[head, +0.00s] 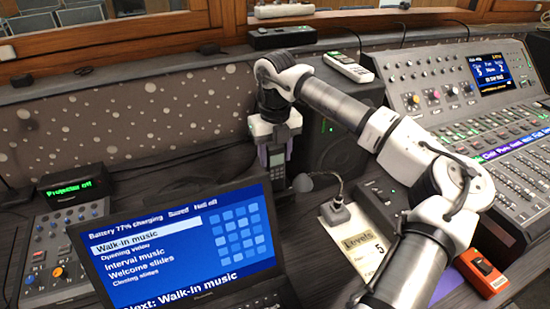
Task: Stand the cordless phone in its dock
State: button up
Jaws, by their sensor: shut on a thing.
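My gripper (275,150) points down in the middle of the head view, behind the laptop screen. It is shut on the cordless phone (277,163), a dark, narrow handset with a small keypad. I cannot make out the dock for certain; the area just under the phone is partly hidden by the laptop. I cannot tell whether the phone touches anything below.
A dark speaker (338,135) stands right of my gripper, with a white handheld device (348,67) on top. The laptop (185,245) is in front; a mixing desk (480,120) fills the right.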

jog(key=shift+f, duration=1.05)
jog(key=o, duration=1)
jog(key=shift+o, duration=0.2)
notch_tip(320, 180, up, 12)
jog(key=shift+r+b, duration=0.1)
jog(key=shift+b, duration=0.3)
